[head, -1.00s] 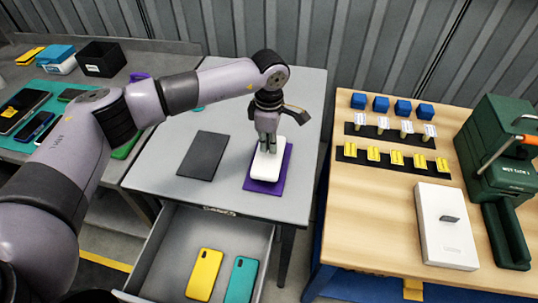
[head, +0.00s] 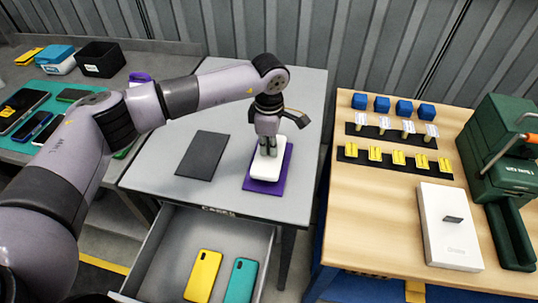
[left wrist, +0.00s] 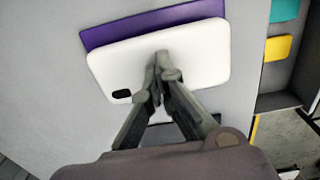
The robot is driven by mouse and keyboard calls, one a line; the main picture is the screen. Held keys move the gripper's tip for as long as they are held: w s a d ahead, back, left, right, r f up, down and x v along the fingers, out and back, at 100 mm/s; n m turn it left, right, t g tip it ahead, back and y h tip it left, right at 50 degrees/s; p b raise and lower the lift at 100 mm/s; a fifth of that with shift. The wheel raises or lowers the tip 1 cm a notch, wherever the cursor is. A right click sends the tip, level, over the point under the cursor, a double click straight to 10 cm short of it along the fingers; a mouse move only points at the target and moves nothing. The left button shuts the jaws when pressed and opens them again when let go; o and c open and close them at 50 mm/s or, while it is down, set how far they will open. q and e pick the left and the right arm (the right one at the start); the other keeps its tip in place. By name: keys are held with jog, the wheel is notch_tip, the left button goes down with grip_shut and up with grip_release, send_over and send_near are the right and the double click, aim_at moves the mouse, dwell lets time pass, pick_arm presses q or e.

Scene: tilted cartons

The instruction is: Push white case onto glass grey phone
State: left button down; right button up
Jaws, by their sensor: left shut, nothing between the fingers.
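The white case (head: 267,178) lies on a purple mat (head: 279,188) on the grey table, with its back and camera cutout facing up. It also shows in the left wrist view (left wrist: 205,55), with the purple mat (left wrist: 105,36) showing past its edge. My left gripper (head: 267,153) points down with its closed fingertips at the case's back, touching or just above it; in the left wrist view the fingertips (left wrist: 160,62) are near the middle of the case. The grey phone is not visible; anything beneath the case is hidden. My right gripper is out of view.
A dark grey pad (head: 203,156) lies left of the mat. Below, an open drawer (head: 175,250) holds a yellow case (head: 203,275) and a teal case (head: 241,280). A wooden table (head: 395,205) with a white box (head: 448,226) stands to the right.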

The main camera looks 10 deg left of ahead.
pick_arm(q)
jog(key=shift+s+f, duration=0.15)
jog(key=shift+f, duration=0.15)
jog(key=shift+r+p, duration=0.3)
jog(key=shift+r, duration=0.3)
notch_tip(320, 180, up, 7)
jog(key=p, duration=0.2)
jog(key=shift+p, duration=0.4)
jog(key=shift+w, duration=0.2)
